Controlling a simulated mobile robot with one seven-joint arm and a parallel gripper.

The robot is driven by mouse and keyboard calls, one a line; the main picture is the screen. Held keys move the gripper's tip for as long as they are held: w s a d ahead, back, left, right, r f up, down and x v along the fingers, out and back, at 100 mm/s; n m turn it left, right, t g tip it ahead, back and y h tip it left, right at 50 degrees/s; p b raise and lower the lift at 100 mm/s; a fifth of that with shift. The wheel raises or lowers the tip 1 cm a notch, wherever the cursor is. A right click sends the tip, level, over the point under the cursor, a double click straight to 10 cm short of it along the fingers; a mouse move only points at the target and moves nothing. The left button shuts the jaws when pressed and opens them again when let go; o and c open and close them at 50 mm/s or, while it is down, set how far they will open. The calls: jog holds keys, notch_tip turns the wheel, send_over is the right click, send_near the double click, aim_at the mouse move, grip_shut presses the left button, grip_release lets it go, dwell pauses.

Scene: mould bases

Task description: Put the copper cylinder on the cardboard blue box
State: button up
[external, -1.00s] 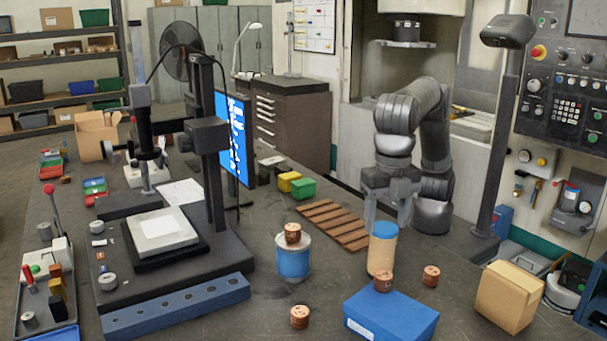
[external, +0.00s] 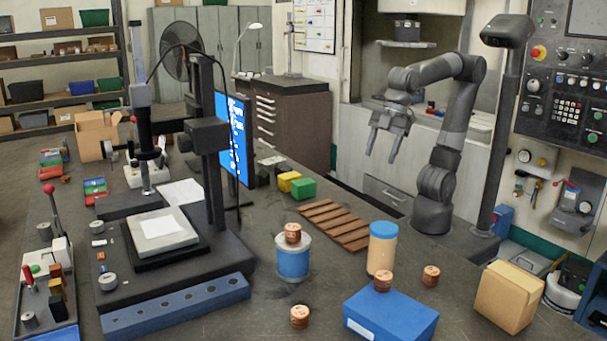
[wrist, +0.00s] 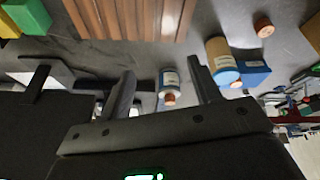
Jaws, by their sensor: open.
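The blue box (external: 391,317) lies at the front of the bench, and a copper cylinder (external: 383,281) stands on its top near the back edge. Another copper cylinder (external: 431,276) stands on the bench right of the box, one (external: 299,317) stands to its left, and one (external: 292,233) sits on a blue-and-white tin (external: 293,262). My gripper (external: 382,157) is open and empty, raised well above and behind these things. In the wrist view the blue box (wrist: 254,73) and its copper cylinder (wrist: 236,84) show beyond the right finger.
A tan cup with a blue top (external: 382,250) stands just behind the blue box. A cardboard box (external: 508,297) is to its right. Brown slats (external: 333,224) lie behind the tin.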

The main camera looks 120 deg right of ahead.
jog(key=s+d+f+m+t, duration=0.1)
jog(key=s+d+f+m, duration=0.3)
jog(key=s+f, duration=0.3)
jog(key=s, duration=0.2)
jog(key=shift+s+d+f, duration=0.25)
jog(key=shift+s+f, duration=0.05)
jog(key=shift+s, duration=0.1)
